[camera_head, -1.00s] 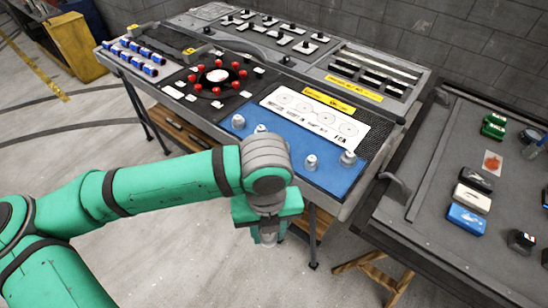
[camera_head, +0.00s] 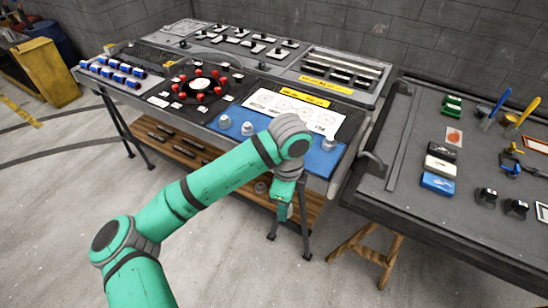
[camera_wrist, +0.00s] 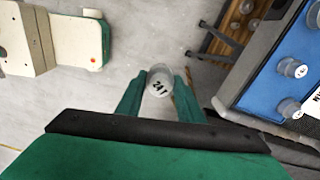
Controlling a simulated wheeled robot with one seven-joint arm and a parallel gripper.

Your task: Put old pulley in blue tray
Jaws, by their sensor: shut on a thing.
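My gripper (camera_head: 283,211) is shut on a grey, round-topped pulley, held in the air in front of the workbench. The pulley (camera_wrist: 159,83) shows between my fingers in the wrist view, with dark marking on its top. The blue tray (camera_head: 319,161) lies along the front of the bench top, above and beyond my gripper. Similar grey pulleys stand on it, two at the left (camera_head: 225,121) and one at the right (camera_head: 328,144). My arm hides part of the tray. The tray (camera_wrist: 258,82) is at the right of the wrist view.
The bench carries a white printed sheet (camera_head: 262,103), a dial with red knobs (camera_head: 201,85) and blue-white cylinders (camera_head: 110,71). Its wooden lower shelf (camera_head: 225,170) holds several items. A dark side table (camera_head: 430,225) with small parts stands right. The floor at front left is clear.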

